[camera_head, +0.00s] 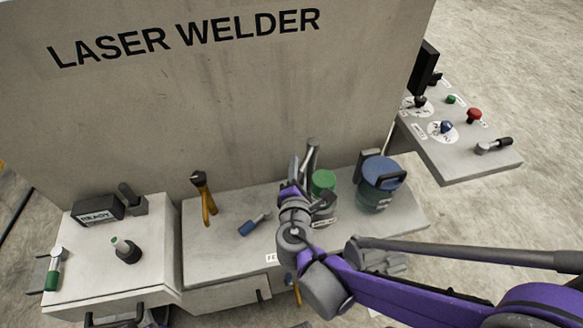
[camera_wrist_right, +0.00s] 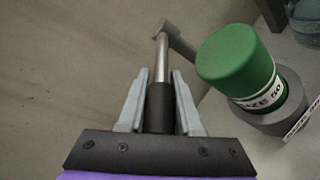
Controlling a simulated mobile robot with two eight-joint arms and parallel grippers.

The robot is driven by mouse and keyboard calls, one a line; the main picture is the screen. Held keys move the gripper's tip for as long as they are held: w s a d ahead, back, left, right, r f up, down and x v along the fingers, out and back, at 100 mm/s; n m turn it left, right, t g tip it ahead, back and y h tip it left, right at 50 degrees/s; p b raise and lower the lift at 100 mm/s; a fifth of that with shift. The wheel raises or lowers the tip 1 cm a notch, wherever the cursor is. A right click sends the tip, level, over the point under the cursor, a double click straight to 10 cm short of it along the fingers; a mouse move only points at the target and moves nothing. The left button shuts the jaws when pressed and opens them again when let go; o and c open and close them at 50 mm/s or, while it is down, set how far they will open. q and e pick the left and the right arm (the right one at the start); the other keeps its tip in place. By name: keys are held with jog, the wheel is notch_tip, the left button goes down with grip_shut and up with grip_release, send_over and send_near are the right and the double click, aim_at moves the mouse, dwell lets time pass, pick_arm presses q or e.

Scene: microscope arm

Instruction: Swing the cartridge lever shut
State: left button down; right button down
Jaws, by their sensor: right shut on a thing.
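The cartridge lever (camera_wrist_right: 161,60) is a metal rod with a black grip, joined to a grey block at its far end. It also shows in the head view (camera_head: 311,152), standing up against the welder's wall. My right gripper (camera_wrist_right: 160,80) has its two grey fingers on either side of the black grip, shut on it. In the head view my right gripper (camera_head: 297,172) is left of the green-capped cartridge (camera_head: 323,181), and the arm hides the lower part of the lever. The cartridge (camera_wrist_right: 238,60) sits upright in a grey holder (camera_wrist_right: 290,100). My left gripper is not in view.
A blue-lidded jar (camera_head: 381,172) stands right of the cartridge. A blue-handled lever (camera_head: 250,226) and yellow-handled tool (camera_head: 207,205) are to the left on the bench (camera_head: 215,262). A READY box (camera_head: 98,209) is far left; a control panel (camera_head: 470,160) is at right.

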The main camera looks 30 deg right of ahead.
jog(key=c, duration=0.6)
grip_release()
jog(key=p+v, duration=0.2)
jog(key=v, duration=0.8)
jog(key=shift+s+a+r, duration=0.15)
jog(key=shift+s+a, duration=0.1)
jog(key=shift+s, duration=0.05)
